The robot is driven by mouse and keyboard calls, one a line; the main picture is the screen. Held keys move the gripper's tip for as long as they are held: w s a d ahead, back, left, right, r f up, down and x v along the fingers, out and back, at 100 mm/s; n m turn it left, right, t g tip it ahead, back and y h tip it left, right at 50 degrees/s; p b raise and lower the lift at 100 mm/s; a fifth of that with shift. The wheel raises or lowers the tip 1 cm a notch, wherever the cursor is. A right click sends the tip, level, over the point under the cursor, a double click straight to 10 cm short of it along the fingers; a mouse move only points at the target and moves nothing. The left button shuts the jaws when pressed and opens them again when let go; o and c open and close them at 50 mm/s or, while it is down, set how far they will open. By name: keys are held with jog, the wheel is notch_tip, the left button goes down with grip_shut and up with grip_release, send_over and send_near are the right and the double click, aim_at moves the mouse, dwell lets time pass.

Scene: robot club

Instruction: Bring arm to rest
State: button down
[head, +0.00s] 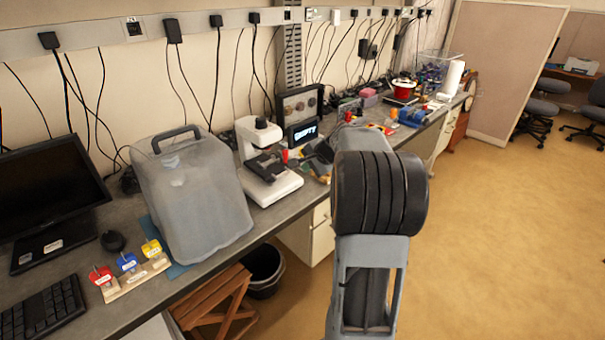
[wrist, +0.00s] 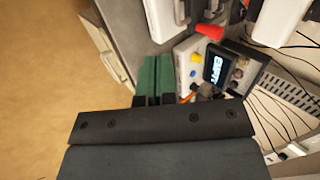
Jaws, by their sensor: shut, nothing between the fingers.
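My gripper (wrist: 154,62) shows in the wrist view with its two green fingers side by side. It is shut and holds nothing. It is over or near the bench, close to the box with the lit display (wrist: 217,68); I cannot tell if it touches anything. In the head view my arm stands raised in front of the bench, over the floor, and its thick dark joint hides part of the bench. I cannot make out the gripper clearly there.
A microscope (head: 268,165) and a grey covered case (head: 190,195) stand on the bench (head: 205,262). A wooden stand with red, blue and yellow pieces (head: 128,262) lies at the front left. A stool (head: 215,300) and a black bin (head: 265,270) are below. The floor (head: 490,240) at right is clear.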

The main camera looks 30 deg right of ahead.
jog(key=s+a+f+n+g+h, duration=0.1)
jog(key=s+a+n+g, duration=0.2)
jog(key=s+a+n, duration=1.2)
jog(key=s+a, duration=0.6)
jog(key=a, duration=0.2)
jog(key=shift+s+f+n+g+h, duration=0.25)
jog(key=shift+s+n+g+h, duration=0.05)
jog(key=shift+s+n, duration=0.1)
jog(key=c, duration=1.8)
grip_release()
jog(key=shift+a, duration=0.1)
jog(key=shift+c, duration=0.2)
